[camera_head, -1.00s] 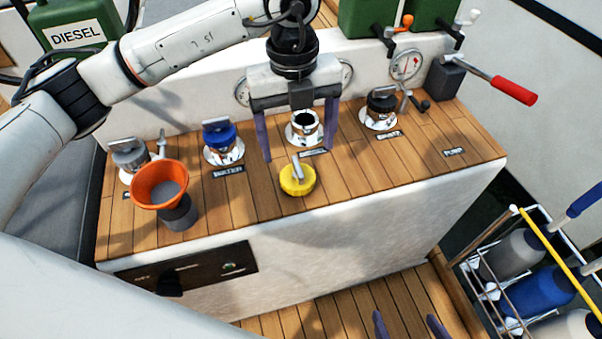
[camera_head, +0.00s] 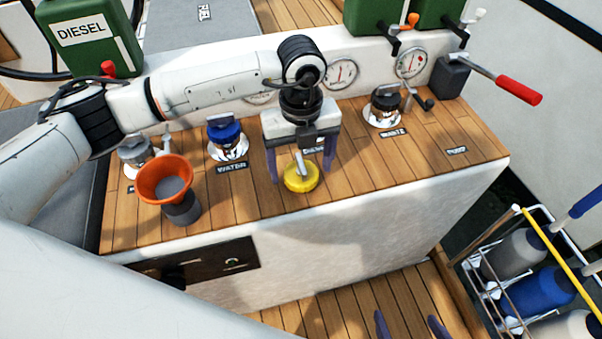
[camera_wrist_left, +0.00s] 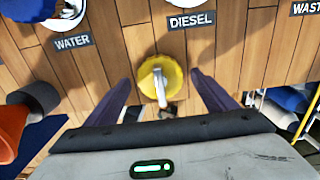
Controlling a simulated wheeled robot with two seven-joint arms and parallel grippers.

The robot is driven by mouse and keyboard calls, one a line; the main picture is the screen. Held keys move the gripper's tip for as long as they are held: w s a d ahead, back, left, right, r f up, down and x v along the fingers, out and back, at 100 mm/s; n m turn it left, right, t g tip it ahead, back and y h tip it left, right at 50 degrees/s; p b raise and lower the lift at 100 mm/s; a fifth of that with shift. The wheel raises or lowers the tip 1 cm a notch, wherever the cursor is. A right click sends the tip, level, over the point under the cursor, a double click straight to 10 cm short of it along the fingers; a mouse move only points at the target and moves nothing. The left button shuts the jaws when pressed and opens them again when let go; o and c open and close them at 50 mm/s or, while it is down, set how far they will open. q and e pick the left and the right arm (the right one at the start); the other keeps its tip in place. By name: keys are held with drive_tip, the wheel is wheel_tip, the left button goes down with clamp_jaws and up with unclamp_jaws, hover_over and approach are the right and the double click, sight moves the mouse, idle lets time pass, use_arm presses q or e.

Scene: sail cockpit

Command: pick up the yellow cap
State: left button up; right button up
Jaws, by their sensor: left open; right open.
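The yellow cap (camera_head: 301,177) lies on the wooden counter top (camera_head: 385,165), with a grey metal handle standing up on it. My left gripper (camera_head: 302,178) is open above the cap, its two purple fingers on either side of it and apart from it. In the left wrist view the cap (camera_wrist_left: 159,85) sits between the open fingers (camera_wrist_left: 165,92), close to midway. The open diesel filler is mostly hidden behind my left gripper in the head view; its rim (camera_wrist_left: 192,3) shows at the top of the wrist view. My right gripper (camera_head: 411,326) shows only its fingertips at the bottom edge, open and empty.
An orange funnel (camera_head: 164,181) on a dark grey base stands left of the cap. The blue water cap (camera_head: 224,131) and black waste cap (camera_head: 384,104) sit behind it. A red-handled lever (camera_head: 518,90) juts out at the right. A bottle rack (camera_head: 530,270) stands at the lower right.

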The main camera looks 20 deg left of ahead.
use_arm(q)
drive_tip(key=shift+r, duration=0.1)
drive_tip(key=c, duration=1.3)
drive_tip(key=shift+o, duration=0.2)
wheel_tip(320, 180, up, 11)
drive_tip(key=shift+f, duration=0.15)
wheel_tip(320, 180, up, 2)
drive_tip(key=shift+r+p, duration=0.15)
drive_tip(key=shift+p, duration=0.7)
